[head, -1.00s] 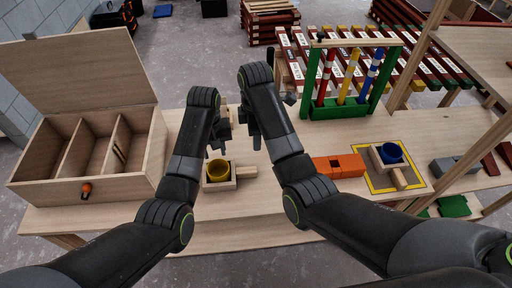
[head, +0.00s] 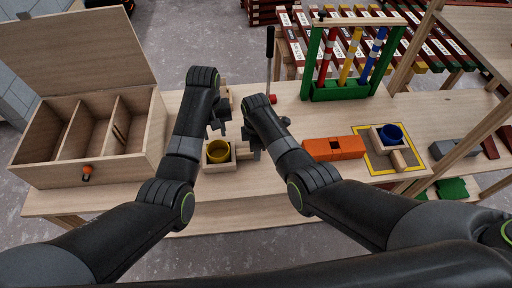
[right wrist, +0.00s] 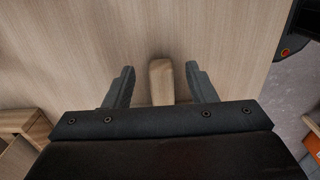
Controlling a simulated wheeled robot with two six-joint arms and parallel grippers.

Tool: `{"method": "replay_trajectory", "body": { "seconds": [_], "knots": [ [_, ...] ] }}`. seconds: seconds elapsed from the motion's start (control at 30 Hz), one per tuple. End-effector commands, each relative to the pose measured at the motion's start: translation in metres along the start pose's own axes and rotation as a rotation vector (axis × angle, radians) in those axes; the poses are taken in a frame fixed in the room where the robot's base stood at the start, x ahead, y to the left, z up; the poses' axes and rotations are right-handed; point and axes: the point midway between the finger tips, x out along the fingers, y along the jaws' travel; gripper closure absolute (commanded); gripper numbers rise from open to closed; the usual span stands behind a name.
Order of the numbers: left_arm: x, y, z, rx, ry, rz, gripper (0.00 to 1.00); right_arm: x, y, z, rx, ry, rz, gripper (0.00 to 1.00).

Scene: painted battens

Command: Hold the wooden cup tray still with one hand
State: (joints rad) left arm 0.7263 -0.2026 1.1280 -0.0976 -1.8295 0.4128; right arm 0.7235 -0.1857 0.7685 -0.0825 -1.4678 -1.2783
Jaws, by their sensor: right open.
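A small wooden cup tray (head: 207,169) sits on the bench with a yellow cup (head: 217,152) in it. My left gripper (head: 218,128) is just behind the cup, with its fingers apart and nothing seen between them. My right gripper (head: 252,142) is low at the right of this tray and covers its handle in the head view. In the right wrist view, the handle (right wrist: 160,78) lies between the two spread fingers of my right gripper (right wrist: 161,85), with a gap on each side.
A second wooden tray with a blue cup (head: 391,133) stands on a yellow-edged mat (head: 371,161). An open compartment box (head: 130,165) stands left. A green rack (head: 340,90) and a dark upright rod (head: 270,62) stand behind.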

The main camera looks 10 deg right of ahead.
Motion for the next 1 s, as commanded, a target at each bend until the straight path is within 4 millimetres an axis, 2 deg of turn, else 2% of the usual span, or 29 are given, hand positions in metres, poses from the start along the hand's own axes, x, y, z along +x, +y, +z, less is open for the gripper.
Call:
{"method": "replay_trajectory", "body": {
  "seconds": [0.43,0.8,0.87,1.0],
  "knots": [
    [0.0,-0.0001,0.0,0.0,0.0,0.0,0.64,0.0067,-0.0001,0.0003,0.0,0.0,0.0,0.49],
    [0.0,0.0,0.0,0.0,0.0,0.0,0.64,0.0066,-0.0002,0.0003,0.0,0.0,0.0,0.98],
    [0.0,0.0,0.0,0.0,0.0,0.0,0.64,0.0066,-0.0002,0.0003,0.0,0.0,0.0,1.0],
    [-0.0035,-0.0037,-0.0014,-0.022,0.002,0.0,0.71,0.0066,-0.0002,0.0003,0.0,0.0,0.0,1.0]
  ]
}}
